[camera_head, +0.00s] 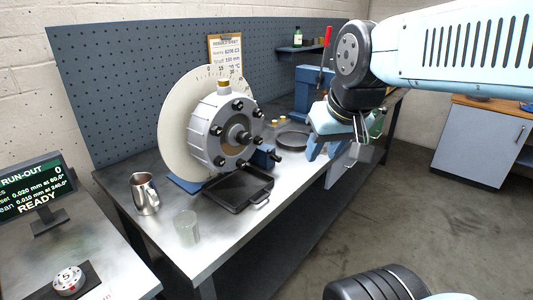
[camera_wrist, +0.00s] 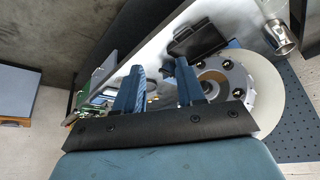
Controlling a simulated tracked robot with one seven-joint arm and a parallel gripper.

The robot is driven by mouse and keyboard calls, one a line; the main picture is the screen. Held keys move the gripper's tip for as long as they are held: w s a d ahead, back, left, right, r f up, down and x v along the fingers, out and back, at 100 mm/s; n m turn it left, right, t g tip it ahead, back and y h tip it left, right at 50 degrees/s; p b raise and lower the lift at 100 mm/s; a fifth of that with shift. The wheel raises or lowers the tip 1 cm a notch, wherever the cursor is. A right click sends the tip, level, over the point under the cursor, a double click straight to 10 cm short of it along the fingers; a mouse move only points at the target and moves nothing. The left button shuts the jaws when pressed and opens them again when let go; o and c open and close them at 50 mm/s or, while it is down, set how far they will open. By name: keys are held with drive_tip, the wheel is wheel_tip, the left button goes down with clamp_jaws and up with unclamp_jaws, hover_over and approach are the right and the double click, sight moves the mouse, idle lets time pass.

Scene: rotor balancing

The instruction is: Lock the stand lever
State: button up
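The grey rotor (camera_head: 222,128) with bolts and a central shaft sits in front of a large pale graduated disc (camera_head: 178,125), on a blue stand (camera_head: 187,185). A short black handle (camera_head: 277,157) sticks out at the stand's right side; it appears to be the stand lever, but its locked state cannot be told. My gripper (camera_head: 322,148) is over the bench to the right of the handle, apart from it. In the wrist view my gripper (camera_wrist: 157,80) has its two blue fingers spread with nothing clearly between them. The rotor (camera_wrist: 235,75) shows partly behind the right finger; the lever cannot be made out there.
A black tray (camera_head: 238,205) lies in front of the rotor. A metal mug (camera_head: 144,193) and a clear glass (camera_head: 187,227) stand at the bench's front left. A round dark dish (camera_head: 292,140) and a blue press with a red handle (camera_head: 327,45) are behind. The monitor (camera_head: 37,190) reads READY.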

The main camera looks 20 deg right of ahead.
drive_tip(key=w+a+f+m+g+y, duration=0.3)
drive_tip(key=w+f+g+y, duration=0.2)
drive_tip(key=w+f, duration=0.2)
drive_tip(key=m+t+y, duration=0.9)
drive_tip(key=m+t, duration=0.2)
drive_tip(key=m, duration=0.3)
approach(275, 155)
drive_tip(key=x, duration=1.1)
drive_tip(key=shift+c, duration=0.5)
clamp_jaws()
drive_tip(key=shift+d, duration=0.1)
